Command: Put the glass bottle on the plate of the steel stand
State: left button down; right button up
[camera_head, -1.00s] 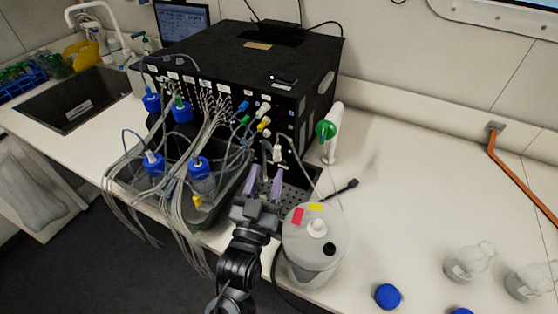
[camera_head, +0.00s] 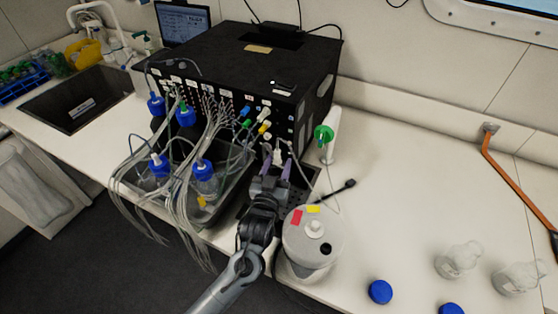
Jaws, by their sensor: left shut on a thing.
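My left gripper (camera_head: 278,163) reaches in from the bottom, in front of the black machine. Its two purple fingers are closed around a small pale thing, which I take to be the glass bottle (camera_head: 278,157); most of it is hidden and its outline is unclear. Below and right of the fingers is the dark perforated plate of the steel stand (camera_head: 303,197), partly covered by the gripper and the white canister. I cannot tell whether the held thing touches the plate. My right gripper is not in view.
The white canister (camera_head: 312,240) stands close to the right of my left gripper. Tubed, blue-capped bottles (camera_head: 203,180) sit in a grey tub on the left. The black machine (camera_head: 255,75) is behind. Clear bottles (camera_head: 458,258) and blue caps (camera_head: 380,292) lie at right; the right counter is mostly free.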

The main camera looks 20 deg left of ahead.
pick_arm(q)
jog(key=shift+w+f+g+p, duration=0.35)
jog(key=shift+w+g+p, duration=0.3)
jog(key=shift+w, duration=0.15)
jog(key=shift+s+f, duration=0.1)
jog(key=shift+f, duration=0.2)
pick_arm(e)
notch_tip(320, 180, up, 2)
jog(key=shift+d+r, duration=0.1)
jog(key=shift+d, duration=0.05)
pick_arm(q)
jog(key=shift+f, duration=0.15)
jog(key=c, duration=0.5)
grip_release()
